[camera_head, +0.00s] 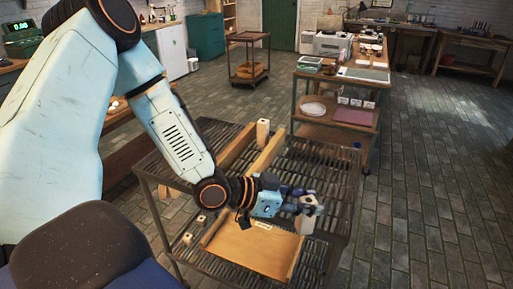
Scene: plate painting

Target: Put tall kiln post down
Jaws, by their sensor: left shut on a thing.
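My left gripper (306,202) reaches across the slatted metal rack table (325,182) from the left. It is shut on a pale post (307,225), which hangs below the fingers beside the right edge of a wooden tray (255,252). I cannot tell whether the post's lower end touches anything. The fingers hide its upper part. Another tall pale post (263,130) stands upright near the rack's far edge. Two short posts (201,224) stand left of the tray. My right gripper is out of view.
Wooden boards (267,154) lie across the far part of the rack, behind my forearm. The rack's right side has bare slats. A wooden workbench (340,72) with shelves stands behind it, and a small cart (249,62) stands farther back. The tiled floor to the right is clear.

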